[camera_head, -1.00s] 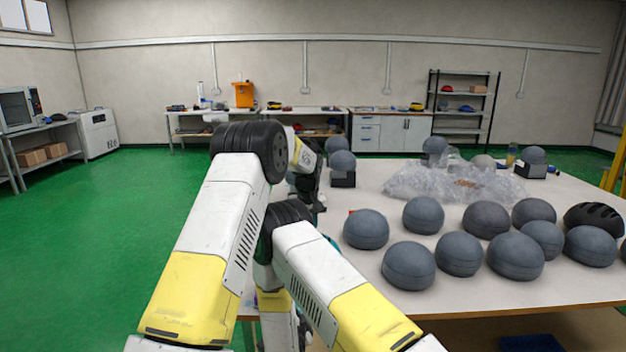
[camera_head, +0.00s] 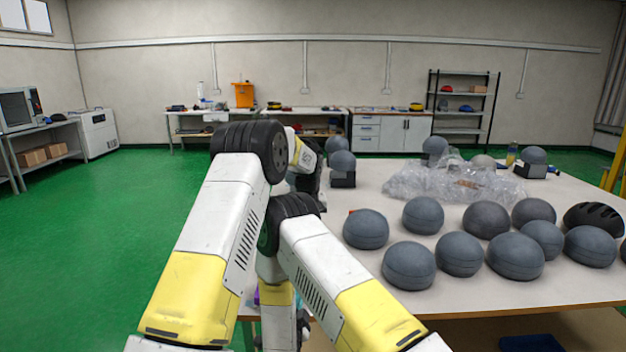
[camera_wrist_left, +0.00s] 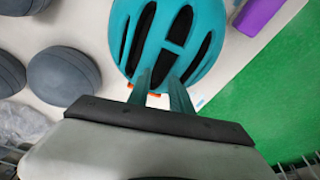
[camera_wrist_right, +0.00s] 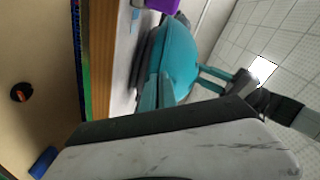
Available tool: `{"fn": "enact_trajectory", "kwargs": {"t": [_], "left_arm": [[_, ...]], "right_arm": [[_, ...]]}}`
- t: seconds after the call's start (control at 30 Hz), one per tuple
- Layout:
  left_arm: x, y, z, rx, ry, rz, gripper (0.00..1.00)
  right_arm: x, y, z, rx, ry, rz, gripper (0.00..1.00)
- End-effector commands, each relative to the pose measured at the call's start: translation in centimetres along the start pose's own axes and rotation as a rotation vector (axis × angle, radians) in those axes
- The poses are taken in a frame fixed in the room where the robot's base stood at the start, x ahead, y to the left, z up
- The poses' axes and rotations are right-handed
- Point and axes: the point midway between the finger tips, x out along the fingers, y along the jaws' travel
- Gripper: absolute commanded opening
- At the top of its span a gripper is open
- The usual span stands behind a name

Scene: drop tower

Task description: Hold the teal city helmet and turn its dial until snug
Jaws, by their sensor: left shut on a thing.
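The teal helmet (camera_wrist_left: 170,35) with dark vents is at the top of the left wrist view. It shows from the side in the right wrist view (camera_wrist_right: 178,60), beside the table edge. My left gripper (camera_wrist_left: 160,88) is shut on the helmet's rim. Its fingers also reach the helmet from the right in the right wrist view (camera_wrist_right: 213,78). My right gripper (camera_wrist_right: 157,92) has its fingertips close to the helmet's lower side; whether they touch it or are open is unclear. Small orange bits show by the left fingers; I cannot tell whether they are the dial. My arms hide the helmet in the head view.
Several grey headforms (camera_head: 408,265) stand on the white table (camera_head: 480,296) to the right. Crumpled clear plastic (camera_head: 455,183) and a black helmet (camera_head: 594,217) lie there too. A purple object (camera_wrist_left: 258,14) is near the helmet. Green floor is open at the left.

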Motion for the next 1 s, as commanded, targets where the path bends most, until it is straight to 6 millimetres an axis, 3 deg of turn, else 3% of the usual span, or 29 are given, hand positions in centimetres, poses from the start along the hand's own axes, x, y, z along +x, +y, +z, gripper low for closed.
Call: {"fn": "enact_trajectory", "kwargs": {"t": [0.03,0.57,1.0], "left_arm": [[0.9,-0.4,0.8,0.003,-0.024,-0.012,0.20],[0.9,-0.4,0.8,0.002,-0.024,-0.012,0.20],[0.9,-0.4,0.8,0.002,-0.024,-0.012,0.20]], "right_arm": [[0.1,0.0,-0.2,-0.001,0.006,-0.001,0.00],[0.0,-0.3,0.6,-0.001,0.003,0.000,0.00],[-4.8,-0.3,0.8,-0.002,-0.001,0.002,0.00]]}}
